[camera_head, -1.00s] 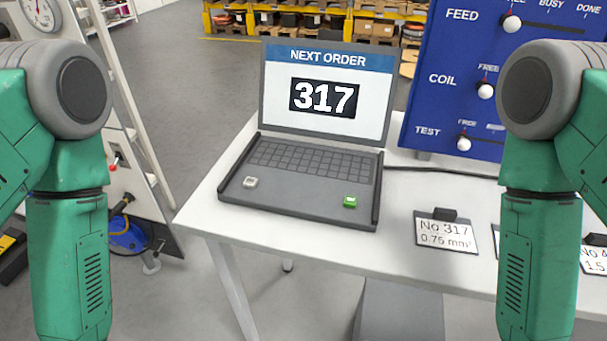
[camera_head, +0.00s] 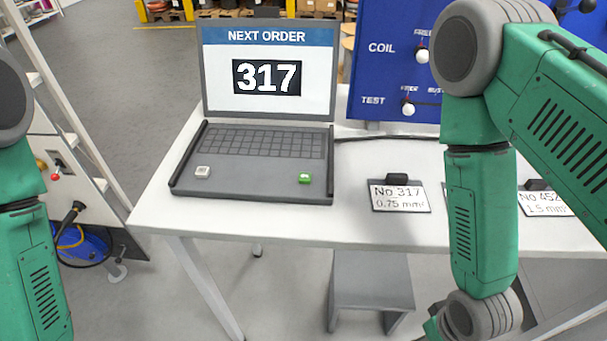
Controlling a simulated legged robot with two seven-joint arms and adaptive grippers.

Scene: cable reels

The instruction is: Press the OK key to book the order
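The laptop (camera_head: 250,188) stands open on the white table. Its screen (camera_head: 268,75) reads "NEXT ORDER" and "317". A green key (camera_head: 305,178) is at the right of its front deck, and a pale grey key (camera_head: 203,172) is at the left. The lettering on both keys is too small to read. My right arm hangs in front of the table's right part, and its gripper is out of view below. My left arm is at the left edge, and its gripper is also out of view.
A tag (camera_head: 398,197) reading "No 317 0.75 mm²" lies right of the laptop. Another tag (camera_head: 547,203) reads "No 452 1.5 mm²". A blue board (camera_head: 385,60) with sliders stands behind. A grey stool (camera_head: 372,280) is under the table. Table between laptop and nearest tag is clear.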

